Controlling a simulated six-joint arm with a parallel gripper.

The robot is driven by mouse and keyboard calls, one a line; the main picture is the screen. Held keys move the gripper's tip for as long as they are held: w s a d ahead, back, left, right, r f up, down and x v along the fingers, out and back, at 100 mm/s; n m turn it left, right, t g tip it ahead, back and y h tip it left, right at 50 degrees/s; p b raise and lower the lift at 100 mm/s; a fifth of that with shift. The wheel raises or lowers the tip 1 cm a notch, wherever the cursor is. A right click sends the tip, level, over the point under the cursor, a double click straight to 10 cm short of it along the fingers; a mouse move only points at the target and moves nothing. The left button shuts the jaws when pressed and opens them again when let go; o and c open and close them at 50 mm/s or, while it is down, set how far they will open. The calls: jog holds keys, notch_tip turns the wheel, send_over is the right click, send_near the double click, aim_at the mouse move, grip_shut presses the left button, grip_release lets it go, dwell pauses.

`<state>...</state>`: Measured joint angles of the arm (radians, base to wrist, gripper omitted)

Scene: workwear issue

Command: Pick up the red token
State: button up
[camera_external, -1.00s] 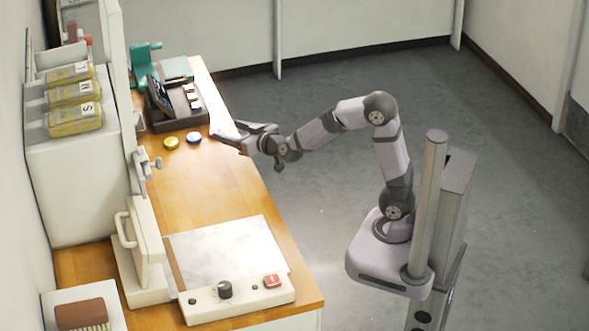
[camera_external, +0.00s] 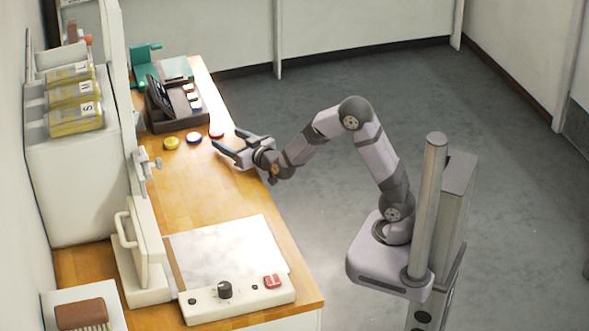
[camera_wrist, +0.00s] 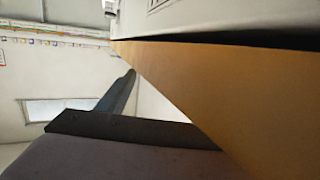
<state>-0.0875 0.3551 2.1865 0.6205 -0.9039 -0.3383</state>
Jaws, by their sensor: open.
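The red token (camera_external: 217,132) lies on the wooden counter in the external view, at the right end of a short row with a blue token (camera_external: 194,138) and a yellow token (camera_external: 171,143). My gripper (camera_external: 226,142) is open and empty, with its fingers pointing left, close to the red token on its near side. I cannot tell its exact height over the counter. In the wrist view one dark finger (camera_wrist: 118,95) shows, and the tokens are not in sight there.
The wooden counter (camera_external: 195,200) is bare between the tokens and the marble-topped unit (camera_external: 225,250) in front. A dark card terminal and tray (camera_external: 175,105) stand just behind the tokens. A white vise-like clamp (camera_external: 146,165) is at the left edge.

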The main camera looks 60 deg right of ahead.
aim_at(218, 133)
jog(key=shift+p+x, duration=0.4)
jog(key=shift+x, duration=2.15)
jog(key=shift+r, duration=0.1)
jog(key=c, duration=1.1)
